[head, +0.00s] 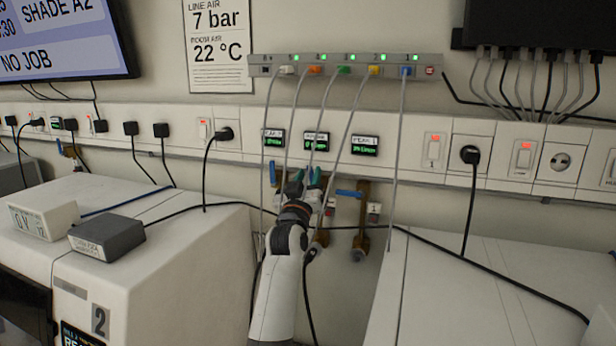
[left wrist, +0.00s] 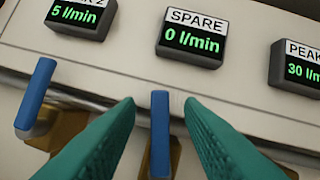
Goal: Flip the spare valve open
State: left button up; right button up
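The spare valve's blue lever (left wrist: 160,135) stands upright in the left wrist view, below the SPARE display (left wrist: 191,40), which reads 0 l/min. The display also shows in the head view (head: 316,142). My left gripper (left wrist: 159,102) is open. Its two teal fingers are on either side of the lever, with gaps visible on both sides. In the head view my left gripper (head: 304,178) is at the valves below the displays and hides the spare lever. My right gripper is not in view.
A neighbouring blue lever (left wrist: 36,97) is left of the fingers, under a display (left wrist: 80,15) reading 5 l/min. Another blue lever (head: 349,193) lies sideways to the right, below the PEAK 1 display (head: 365,146). Grey cables (head: 334,105) hang in front of the wall.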

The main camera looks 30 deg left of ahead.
pick_arm(q)
jog(key=shift+c, duration=0.2)
grip_shut()
jog(key=shift+d+f+m+h+b, duration=0.1)
jog(key=shift+m+h+b, duration=0.45)
jog(key=shift+m, duration=0.35)
jog(key=m, duration=0.1)
jog(key=m+h, duration=0.1)
jog(key=m, duration=0.1)
jog(key=shift+w+d+t+h+b, duration=0.15)
jog(key=shift+d+t+h+b, duration=0.15)
jog(key=shift+d+t, duration=0.1)
jog(key=shift+o, duration=0.2)
grip_release()
